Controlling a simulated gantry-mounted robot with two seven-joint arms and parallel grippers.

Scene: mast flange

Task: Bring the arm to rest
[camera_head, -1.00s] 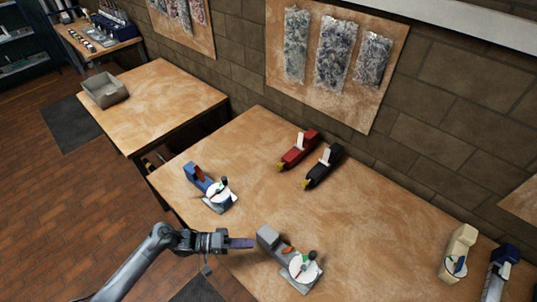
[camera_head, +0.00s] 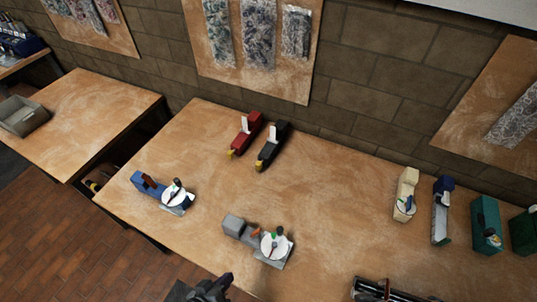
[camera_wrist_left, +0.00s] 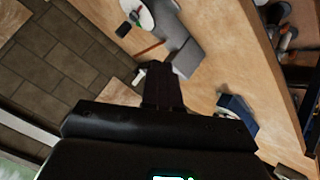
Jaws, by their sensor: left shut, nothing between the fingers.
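My left gripper (camera_head: 222,281) is at the bottom edge of the head view, at the table's front edge, shut and empty. Only its dark end shows; the rest of the arm is cut off. The grey device with a white dial (camera_head: 270,245) stands on the table just beyond it, apart from it. In the left wrist view the shut fingers (camera_wrist_left: 160,85) point toward this grey device (camera_wrist_left: 182,55). A blue device (camera_wrist_left: 237,112) lies to the right there.
The main table (camera_head: 320,210) holds a blue device (camera_head: 160,190), red (camera_head: 245,135) and black (camera_head: 272,145) tools, and several devices at right. A grey bin (camera_head: 22,117) stands on the left table. The table's middle is clear.

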